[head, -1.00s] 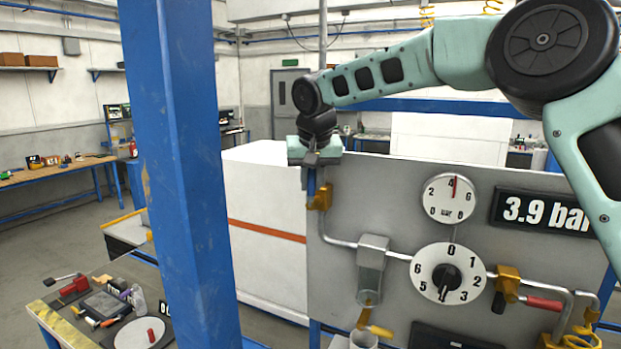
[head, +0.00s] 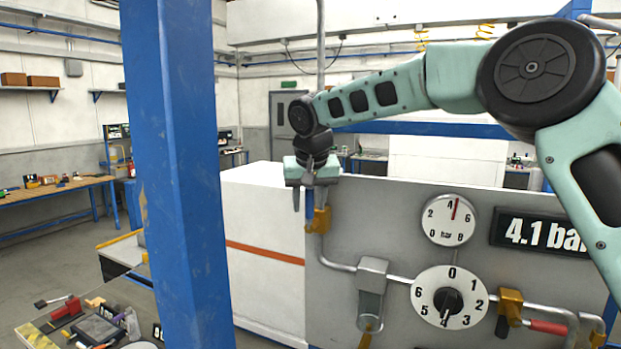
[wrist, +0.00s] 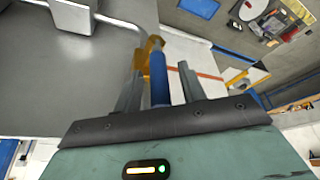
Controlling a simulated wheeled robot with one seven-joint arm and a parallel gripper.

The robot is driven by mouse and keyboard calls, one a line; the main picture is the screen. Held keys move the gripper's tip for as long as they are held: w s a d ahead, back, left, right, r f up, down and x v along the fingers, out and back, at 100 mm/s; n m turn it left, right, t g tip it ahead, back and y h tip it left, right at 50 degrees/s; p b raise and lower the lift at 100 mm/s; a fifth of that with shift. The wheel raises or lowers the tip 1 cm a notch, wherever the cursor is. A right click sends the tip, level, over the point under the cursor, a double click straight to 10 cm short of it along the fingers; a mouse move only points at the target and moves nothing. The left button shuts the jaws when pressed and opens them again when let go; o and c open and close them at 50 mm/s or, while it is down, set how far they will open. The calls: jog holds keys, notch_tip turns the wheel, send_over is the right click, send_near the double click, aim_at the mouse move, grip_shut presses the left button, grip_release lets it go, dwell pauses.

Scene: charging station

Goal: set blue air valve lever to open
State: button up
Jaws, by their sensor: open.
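The blue air valve lever (head: 309,204) points up from its brass valve body (head: 319,220) at the upper left of the grey panel. In the wrist view the lever (wrist: 160,78) stands between my two fingers, with the brass body (wrist: 153,48) beyond the tips. My gripper (head: 309,198) is over the lever from above, pointing down. Its fingers are open, one on each side of the lever, with gaps visible in the wrist view (wrist: 158,80). The upper end of the lever is hidden by my gripper.
The grey panel (head: 400,262) carries a pressure gauge (head: 449,219), a display (head: 540,233) reading about 4.1 bar, a numbered dial (head: 449,297) and a red-handled valve (head: 548,327). A blue post (head: 172,180) stands left. A white cabinet (head: 262,215) is behind the panel.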

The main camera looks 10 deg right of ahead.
jog(key=b+v, duration=0.3)
jog(key=v, duration=1.4)
jog(key=shift+b, duration=0.35)
jog(key=shift+d+f, duration=0.1)
